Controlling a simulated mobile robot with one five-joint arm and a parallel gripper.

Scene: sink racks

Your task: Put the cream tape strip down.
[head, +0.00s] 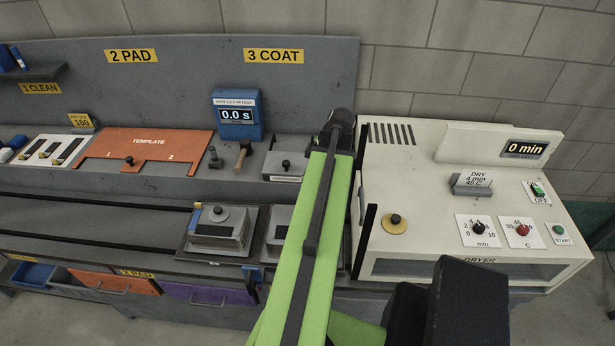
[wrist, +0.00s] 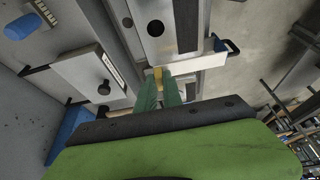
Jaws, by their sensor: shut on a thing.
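My gripper (wrist: 160,84) shows in the wrist view as two green fingers close together. A small tan-cream piece shows between their tips; I take it to be the cream tape strip (wrist: 158,76), held in the jaws. In the head view my green arm reaches over the bench between the coat station and the dryer, and hides the gripper and the strip.
In the head view the cream dryer (head: 440,200) stands right of my arm.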

